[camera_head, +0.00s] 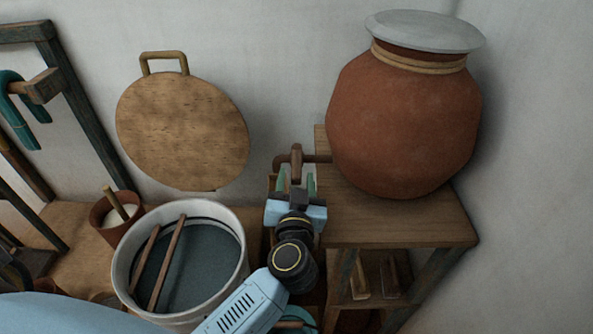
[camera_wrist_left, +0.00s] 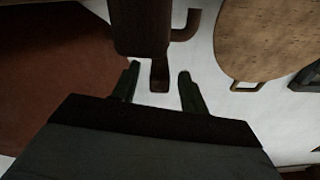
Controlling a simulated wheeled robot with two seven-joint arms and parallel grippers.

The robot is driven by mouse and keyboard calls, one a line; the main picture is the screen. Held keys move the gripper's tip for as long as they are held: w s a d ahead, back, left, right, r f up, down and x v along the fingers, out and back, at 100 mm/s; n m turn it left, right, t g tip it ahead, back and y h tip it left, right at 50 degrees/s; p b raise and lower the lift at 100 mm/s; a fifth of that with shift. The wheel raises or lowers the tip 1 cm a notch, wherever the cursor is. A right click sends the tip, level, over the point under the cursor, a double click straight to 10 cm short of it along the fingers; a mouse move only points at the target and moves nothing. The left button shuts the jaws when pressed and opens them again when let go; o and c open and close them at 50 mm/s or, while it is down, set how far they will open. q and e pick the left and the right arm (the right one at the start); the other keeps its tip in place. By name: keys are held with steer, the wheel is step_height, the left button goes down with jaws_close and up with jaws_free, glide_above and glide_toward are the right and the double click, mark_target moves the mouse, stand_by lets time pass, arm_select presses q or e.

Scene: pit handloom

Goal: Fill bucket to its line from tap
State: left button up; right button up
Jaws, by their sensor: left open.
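A large clay pot (camera_head: 405,125) with a grey lid stands on a wooden stand. Its brown tap (camera_head: 296,158) sticks out to the left; the tap also shows in the left wrist view (camera_wrist_left: 160,75). My left gripper (camera_head: 296,180) is open at the tap, with its green fingers on either side of the tap's handle; contact cannot be told. A pale bucket-like vessel (camera_head: 120,268) stands left of my arm, with dark contents and two wooden sticks across it. No fill line shows on it. A teal curved piece (camera_head: 300,314) shows low beside my arm, mostly hidden. My right gripper is not in view.
A round wooden board (camera_head: 182,130) with a handle is against the wall. A small brown pot (camera_head: 115,212) with a stick in it stands behind the pale vessel. Dark wooden frame posts (camera_head: 75,105) stand at the left. The stand (camera_head: 440,225) has a lower shelf.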

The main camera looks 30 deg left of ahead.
mark_target(296, 170)
arm_select(q)
steer(key=shift+x, duration=1.25)
steer(key=shift+w+a, duration=0.2)
steer(key=shift+w, duration=0.2)
steer(key=shift+c, duration=0.8)
jaws_close()
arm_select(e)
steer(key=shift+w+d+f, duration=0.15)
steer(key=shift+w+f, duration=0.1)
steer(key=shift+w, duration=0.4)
